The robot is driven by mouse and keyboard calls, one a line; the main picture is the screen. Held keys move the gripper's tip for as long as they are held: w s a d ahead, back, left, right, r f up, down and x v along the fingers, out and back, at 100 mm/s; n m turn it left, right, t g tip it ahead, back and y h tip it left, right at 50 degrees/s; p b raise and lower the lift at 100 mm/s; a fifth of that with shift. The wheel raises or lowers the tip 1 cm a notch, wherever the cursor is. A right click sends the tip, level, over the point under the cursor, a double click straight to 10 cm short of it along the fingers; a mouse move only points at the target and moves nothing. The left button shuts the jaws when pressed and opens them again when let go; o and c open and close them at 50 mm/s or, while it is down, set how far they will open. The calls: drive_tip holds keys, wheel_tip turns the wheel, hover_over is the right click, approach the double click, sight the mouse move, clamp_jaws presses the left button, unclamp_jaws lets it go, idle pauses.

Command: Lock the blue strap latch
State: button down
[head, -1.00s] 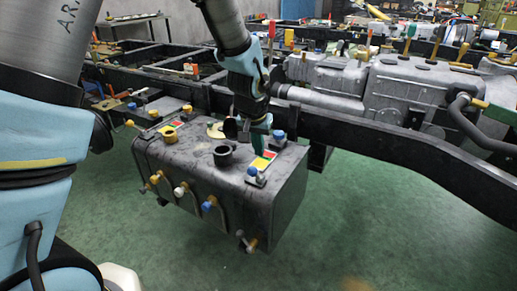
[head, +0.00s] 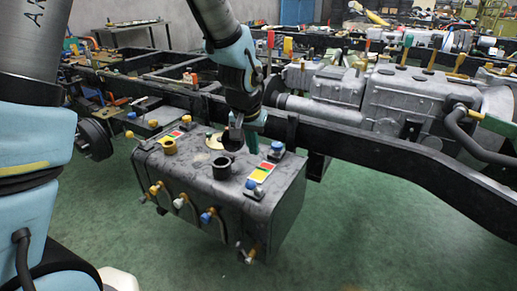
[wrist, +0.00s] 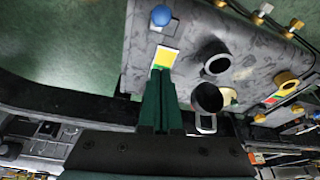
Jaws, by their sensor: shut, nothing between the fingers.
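A dark grey tank (head: 225,195) hangs beside the chassis rail and also fills the top of the wrist view (wrist: 195,30). Blue-headed parts on it are at the top right (head: 277,148), on the right top edge (head: 251,184) and on the front (head: 207,216). I cannot tell which is the strap latch. A blue knob also shows in the wrist view (wrist: 160,15), beside a yellow and green label (wrist: 166,57). My gripper (head: 252,149) is shut and empty above the tank's rear top, behind the coloured label (head: 262,171). Its green fingers (wrist: 160,75) point toward that label.
A dark filler neck (head: 222,166) and a yellow cap (head: 169,145) stand on the tank. Yellow and white knobs line its front. The dark chassis rail (head: 360,151) runs behind it, with a grey engine (head: 400,100) beyond. Green floor in front is clear.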

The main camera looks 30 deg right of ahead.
drive_tip(key=s+a, duration=0.1)
drive_tip(key=s+a+r, duration=0.1)
drive_tip(key=a, duration=0.1)
drive_tip(key=s+a+r, duration=0.1)
drive_tip(key=shift+a+r, duration=0.15)
drive_tip(key=shift+a, duration=0.1)
idle(0.3)
drive_tip(key=w+a+r+n+y+p, duration=0.1)
drive_tip(key=a+r+n+p, duration=0.1)
drive_tip(key=a, duration=0.8)
drive_tip(key=w+a+r+n+p, duration=0.1)
drive_tip(key=a+r+n+p, duration=0.2)
drive_tip(key=a, duration=0.8)
drive_tip(key=w+a+r+n+y+p, duration=0.1)
drive_tip(key=a+r+n+p, duration=0.2)
drive_tip(key=a, duration=0.8)
drive_tip(key=shift+w+a+r+n+g+y, duration=0.15)
drive_tip(key=shift+w+r+n+g+y, duration=0.2)
drive_tip(key=shift+r, duration=0.4)
